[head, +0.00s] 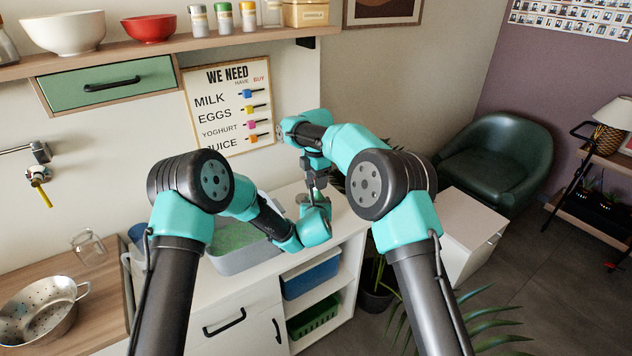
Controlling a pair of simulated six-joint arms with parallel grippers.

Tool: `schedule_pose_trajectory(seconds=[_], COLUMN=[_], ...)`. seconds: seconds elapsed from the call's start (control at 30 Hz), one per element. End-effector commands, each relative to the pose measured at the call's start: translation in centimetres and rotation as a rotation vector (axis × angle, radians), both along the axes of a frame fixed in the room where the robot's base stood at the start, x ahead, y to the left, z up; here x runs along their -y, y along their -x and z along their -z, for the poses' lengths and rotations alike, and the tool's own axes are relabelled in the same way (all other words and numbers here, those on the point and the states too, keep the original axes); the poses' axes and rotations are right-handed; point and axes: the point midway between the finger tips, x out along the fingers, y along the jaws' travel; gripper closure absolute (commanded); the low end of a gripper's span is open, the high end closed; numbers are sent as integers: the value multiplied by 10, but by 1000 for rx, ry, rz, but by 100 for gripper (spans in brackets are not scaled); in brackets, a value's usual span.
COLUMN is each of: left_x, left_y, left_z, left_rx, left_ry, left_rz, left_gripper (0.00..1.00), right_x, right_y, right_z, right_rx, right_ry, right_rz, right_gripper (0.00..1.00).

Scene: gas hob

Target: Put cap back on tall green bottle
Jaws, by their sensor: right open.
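I cannot make out the tall green bottle or its cap in the head view. My right gripper (317,188) points down over the white counter, at the middle of the picture, and is open. It is small in the view and partly overlapped by my left wrist. My left arm reaches in from the left, and its wrist is just below the right gripper. The left gripper's fingers are hidden or too small to tell, as is anything between the two grippers.
A grey tub (238,262) with a green inside is at the left of the counter (345,222). A colander (40,312) and a glass jar (88,246) are on the wooden worktop. Shelves below hold a blue bin (310,276) and a green basket (312,317). A plant stands on the right.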

Motion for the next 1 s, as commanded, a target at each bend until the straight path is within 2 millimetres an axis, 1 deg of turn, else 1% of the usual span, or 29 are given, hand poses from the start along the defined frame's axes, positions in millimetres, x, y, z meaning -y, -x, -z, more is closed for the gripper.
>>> schedule_pose_trajectory(seconds=[0.13, 0.3, 0.53, 0.6, 0.67, 0.87, 1.0], left_x=[0, 0, 0, 0, 0, 0, 0], left_y=[0, 0, 0, 0, 0, 0, 0], left_z=[0, 0, 0, 0, 0, 0, 0], left_rx=[0, 0, 0, 0, 0, 0, 0], left_ry=[0, 0, 0, 0, 0, 0, 0], left_rz=[0, 0, 0, 0, 0, 0, 0], left_gripper=[100, 100, 100, 100, 100, 100, 100], right_x=[0, 0, 0, 0, 0, 0, 0], right_y=[0, 0, 0, 0, 0, 0, 0], right_z=[-18, -31, -32, -32, -33, -41, -52], right_rx=[2, 0, -1, -1, -1, 1, 1], right_ry=[-1, 0, 0, 0, 1, 1, 1], right_rz=[0, 1, 0, -1, -7, -109, -245], right_gripper=[43, 43, 43, 46, 46, 46, 46])
